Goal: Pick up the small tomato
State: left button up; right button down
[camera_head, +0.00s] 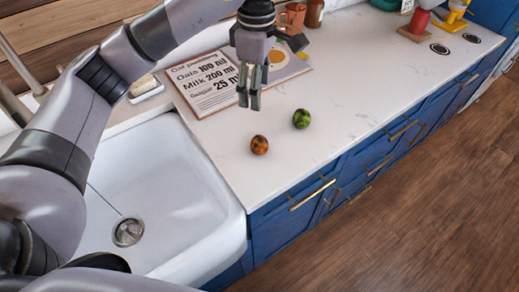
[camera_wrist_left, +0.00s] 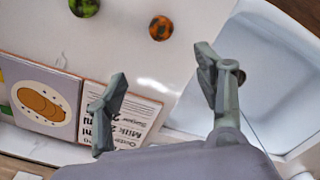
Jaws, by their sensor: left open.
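Two small round fruits lie on the white counter. One is orange-red with dark green patches (camera_head: 259,145) and looks like a tomato; the other is green with dark patches (camera_head: 301,118) and sits a little farther right and back. In the left wrist view the orange-red one (camera_wrist_left: 160,28) is beyond the fingertips, and the green one (camera_wrist_left: 84,7) is cut by the top edge. I cannot tell for certain which is the small tomato. My left gripper (camera_head: 249,101) points down above the counter, behind the orange-red fruit, open and empty. My right gripper is not in view.
A recipe board (camera_head: 207,86) lies on the counter behind my left gripper. A white sink (camera_head: 165,205) is on the left. Brown cups (camera_head: 293,17) stand at the back, and a red item (camera_head: 418,21) on a wooden base stands at the far right. The counter right of the fruits is clear.

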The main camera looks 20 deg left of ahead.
aim_at(259, 140)
pick_arm(q)
notch_tip(259, 140, down, 12)
jog(key=p, duration=0.3)
jog(key=shift+s+f, duration=0.1)
jog(key=shift+f, duration=0.15)
jog(key=f+p, duration=0.2)
jog(key=f, duration=0.2)
jog(key=shift+s+d+f+p, duration=0.15)
jog(key=shift+d+f+p, duration=0.15)
jog(key=shift+f+p, duration=0.1)
jog(key=shift+f, duration=0.3)
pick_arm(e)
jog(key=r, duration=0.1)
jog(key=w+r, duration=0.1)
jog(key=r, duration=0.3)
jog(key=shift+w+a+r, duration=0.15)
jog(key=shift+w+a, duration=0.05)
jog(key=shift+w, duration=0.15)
pick_arm(q)
jog(key=shift+c, duration=0.2)
jog(key=shift+c, duration=0.7)
jog(key=c, duration=1.1)
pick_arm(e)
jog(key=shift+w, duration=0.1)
